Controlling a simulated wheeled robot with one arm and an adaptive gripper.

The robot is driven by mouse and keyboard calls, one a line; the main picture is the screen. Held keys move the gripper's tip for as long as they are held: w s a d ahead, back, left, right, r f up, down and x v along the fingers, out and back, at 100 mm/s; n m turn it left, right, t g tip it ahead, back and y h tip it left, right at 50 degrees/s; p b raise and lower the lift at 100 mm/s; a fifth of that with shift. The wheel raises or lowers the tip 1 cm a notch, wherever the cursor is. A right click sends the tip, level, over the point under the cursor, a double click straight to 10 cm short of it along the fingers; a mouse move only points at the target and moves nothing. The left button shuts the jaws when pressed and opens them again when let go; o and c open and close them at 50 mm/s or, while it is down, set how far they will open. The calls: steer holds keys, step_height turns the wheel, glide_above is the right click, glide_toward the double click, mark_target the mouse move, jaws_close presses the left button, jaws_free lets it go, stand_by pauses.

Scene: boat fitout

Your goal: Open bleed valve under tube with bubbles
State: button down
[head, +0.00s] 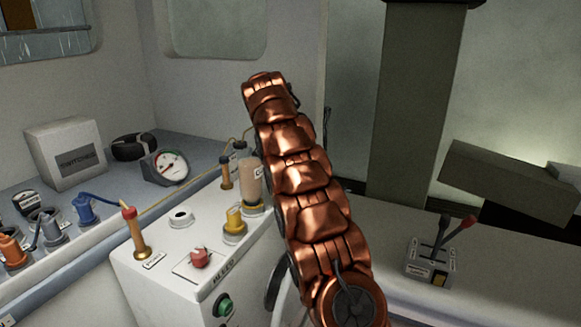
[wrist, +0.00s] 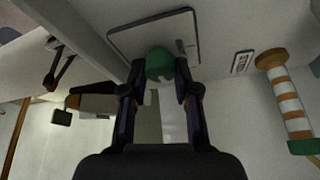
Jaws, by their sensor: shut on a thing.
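In the wrist view my gripper (wrist: 162,88) has its two dark fingers on either side of a rounded green knob (wrist: 159,63) and is shut on it. The knob sits on a grey plate (wrist: 127,42) fixed to a pale surface. To the right is a tube (wrist: 287,92) with orange and white bands and a green end; the gripper is apart from it. I cannot tell whether the bands are bubbles. In the head view my copper arm stands in the middle and my gripper is not visible. A green knob (head: 224,304) shows there on the white box's front; I cannot tell if it is the held one.
A round gauge (head: 171,167) stands behind. A lever unit (head: 432,260) is at right. A small label (wrist: 242,62) is beside the plate.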

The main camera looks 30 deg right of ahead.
steer(key=shift+m+g, duration=0.3)
steer(key=shift+m, duration=0.4)
steer(key=c, duration=0.8)
jaws_free()
steer(key=shift+c, duration=0.2)
steer(key=shift+a+r, duration=0.15)
steer(key=shift+r, duration=0.25)
steer(key=shift+r, duration=0.15)
steer(key=shift+s+a, duration=0.25)
steer(key=shift+a, duration=1.75)
steer(key=shift+s+a, duration=0.3)
steer(key=shift+a, duration=1.7)
steer(key=shift+s+a, duration=0.25)
steer(key=shift+a, duration=1.75)
steer(key=shift+r, duration=0.1)
